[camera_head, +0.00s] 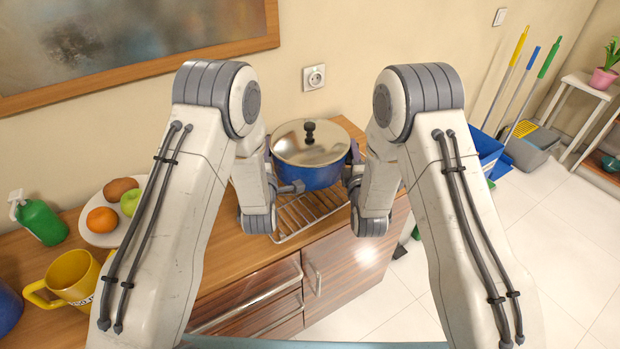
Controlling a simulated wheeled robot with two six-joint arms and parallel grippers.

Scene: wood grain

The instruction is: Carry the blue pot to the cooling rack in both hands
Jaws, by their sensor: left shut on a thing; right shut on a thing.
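The blue pot (314,177) is upright on the counter side of the room, between my two forearms, with a shiny lid (300,150) and dark knob on it. My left gripper (288,188) is shut on the pot at its left side. My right gripper (352,172) is shut on the pot at its right side. My wrists hide most of the handles and fingertips. The wire cooling rack (302,213) shows in front of and below the pot. The pot hides its back part, and I cannot tell whether the pot touches it.
A wall socket (314,77) is behind the pot. Brooms and a blue bin (487,150) stand on the floor at right.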

